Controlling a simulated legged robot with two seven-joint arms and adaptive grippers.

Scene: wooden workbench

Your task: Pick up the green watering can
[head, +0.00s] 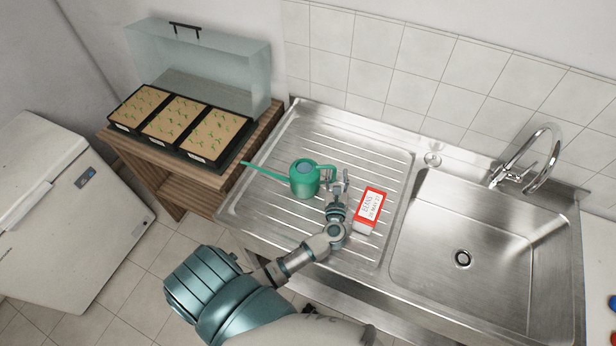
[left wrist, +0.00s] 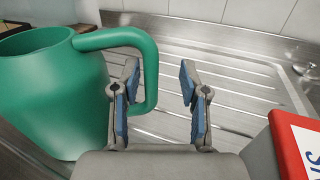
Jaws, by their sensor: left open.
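The green watering can (head: 305,180) stands upright on the ribbed steel drainboard, with its long spout pointing left and its handle on the right. In the left wrist view the can's body (left wrist: 52,95) fills the left side, and its handle (left wrist: 150,75) loops toward my gripper. My left gripper (head: 340,182) is open at the handle side of the can. In the left wrist view its two blue-padded fingers (left wrist: 157,88) are spread, with the handle's outer bar showing between them, near the left finger. I cannot tell whether they touch. My right gripper is not in view.
A red and white seed box (head: 369,208) lies close to the right of my left gripper. The sink basin (head: 480,225) and tap (head: 530,160) are further right. Seedling trays (head: 176,127) stand on a wooden table at the left. The drainboard (head: 375,155) behind the can is clear.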

